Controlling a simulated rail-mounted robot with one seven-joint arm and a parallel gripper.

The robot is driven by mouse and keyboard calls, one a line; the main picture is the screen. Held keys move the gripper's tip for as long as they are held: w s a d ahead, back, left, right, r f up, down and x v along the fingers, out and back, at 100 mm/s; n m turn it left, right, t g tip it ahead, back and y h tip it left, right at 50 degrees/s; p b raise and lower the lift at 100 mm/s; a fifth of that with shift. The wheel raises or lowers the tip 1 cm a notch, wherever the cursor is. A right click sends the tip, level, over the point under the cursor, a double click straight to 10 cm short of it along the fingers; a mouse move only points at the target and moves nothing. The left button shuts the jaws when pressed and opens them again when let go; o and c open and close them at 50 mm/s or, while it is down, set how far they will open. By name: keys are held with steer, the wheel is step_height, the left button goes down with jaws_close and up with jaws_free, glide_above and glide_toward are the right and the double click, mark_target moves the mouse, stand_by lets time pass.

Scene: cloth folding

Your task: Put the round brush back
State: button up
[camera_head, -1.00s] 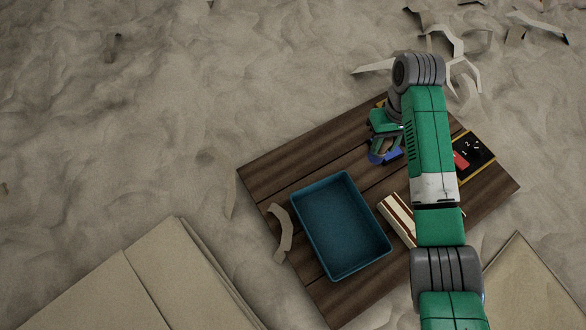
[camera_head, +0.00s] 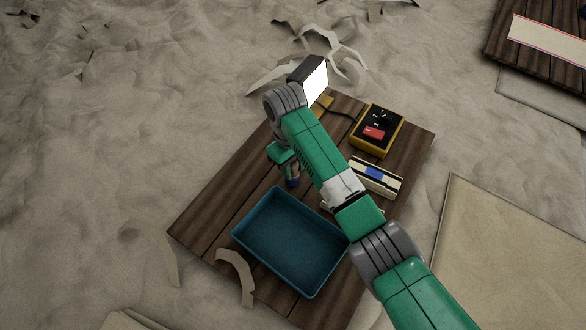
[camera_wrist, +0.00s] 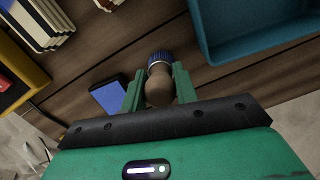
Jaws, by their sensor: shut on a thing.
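My gripper (camera_wrist: 160,88) is shut on the round brush (camera_wrist: 159,62), with its green fingers on either side of the rounded brown handle. The brush's blue end points away from the gripper, over the wooden boards. In the head view my gripper (camera_head: 285,163) is just beyond the upper corner of the blue tray, and the dark blue brush end (camera_head: 292,182) shows below it. I cannot tell whether the brush touches the boards. The blue tray (camera_head: 240,236) looks empty; its edge is at upper right in the wrist view (camera_wrist: 200,30).
The wooden board table (camera_head: 215,205) carries a yellow and black meter (camera_head: 377,130) and a striped stack (camera_head: 376,177). A flat blue-faced object (camera_wrist: 110,97) lies left of the brush. My arm covers the table's middle. Sand and paper scraps surround it.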

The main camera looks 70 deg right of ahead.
steer(key=shift+f, duration=0.2)
steer(key=shift+f, duration=0.2)
steer(key=o, duration=1)
steer(key=r+p, duration=0.1)
steer(key=r, duration=0.3)
steer(key=w+r+p, duration=0.1)
steer(key=r+p, duration=0.1)
steer(key=r, duration=0.2)
steer(key=r+p, duration=0.2)
steer(key=r, duration=0.2)
steer(key=shift+w+d+r, duration=0.2)
steer(key=shift+d, duration=0.2)
